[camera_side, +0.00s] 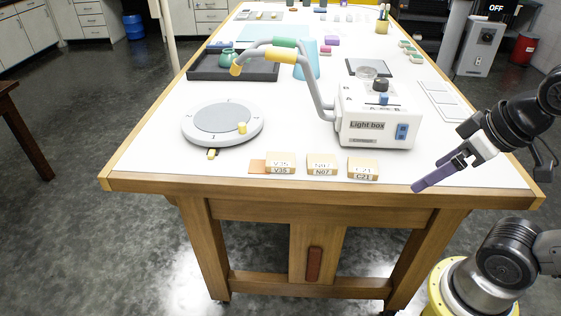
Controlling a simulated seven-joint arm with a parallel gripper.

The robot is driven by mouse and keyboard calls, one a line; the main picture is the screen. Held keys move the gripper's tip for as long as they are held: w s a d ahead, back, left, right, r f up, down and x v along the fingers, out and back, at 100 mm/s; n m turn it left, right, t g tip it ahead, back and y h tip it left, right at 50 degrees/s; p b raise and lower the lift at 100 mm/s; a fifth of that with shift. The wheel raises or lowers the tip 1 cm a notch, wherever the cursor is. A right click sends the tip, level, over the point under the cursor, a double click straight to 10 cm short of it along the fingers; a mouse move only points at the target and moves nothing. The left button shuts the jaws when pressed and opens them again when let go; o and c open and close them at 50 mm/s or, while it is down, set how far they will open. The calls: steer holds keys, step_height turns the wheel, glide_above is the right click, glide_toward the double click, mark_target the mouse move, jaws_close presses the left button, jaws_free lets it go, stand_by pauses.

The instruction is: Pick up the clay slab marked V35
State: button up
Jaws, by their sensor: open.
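The clay slab marked V35 (281,168) shows as a small tan block with a white label at the table's front edge. It is the leftmost of three marked blocks and appears to sit at the right end of a flat orange-brown piece (257,167). The block marked N07 (322,170) is just right of it, and the block marked C21 (363,174) is further right. My gripper (425,184) has purple fingers and is at the table's front right edge, right of all three blocks. It is open and apart from them; no object shows between the fingers.
A light box (376,128) with a bent grey lamp arm (313,88) stands behind the blocks. A round turntable (222,124) is at left. A dark tray (232,68) lies further back. The white tabletop (165,165) is bare at the front left.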

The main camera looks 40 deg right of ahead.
steer(key=w+a+r+m+y, duration=0.1)
steer(key=w+a+r+m, duration=0.1)
steer(key=w+r+m, duration=0.6)
steer(key=w+a+r+m+y, duration=0.15)
steer(key=w+m, duration=0.45)
steer(key=m, duration=0.7)
steer(key=m+g, duration=0.3)
steer(key=m, duration=0.2)
glide_above(280, 159)
steer(key=s+d, duration=0.3)
steer(key=d, duration=0.1)
step_height(280, 159, down, 6)
steer(key=f, duration=0.1)
steer(key=x, duration=1.3)
steer(key=shift+s+a+f, duration=0.1)
steer(key=shift+a+f, duration=0.25)
steer(key=shift+c, duration=0.3)
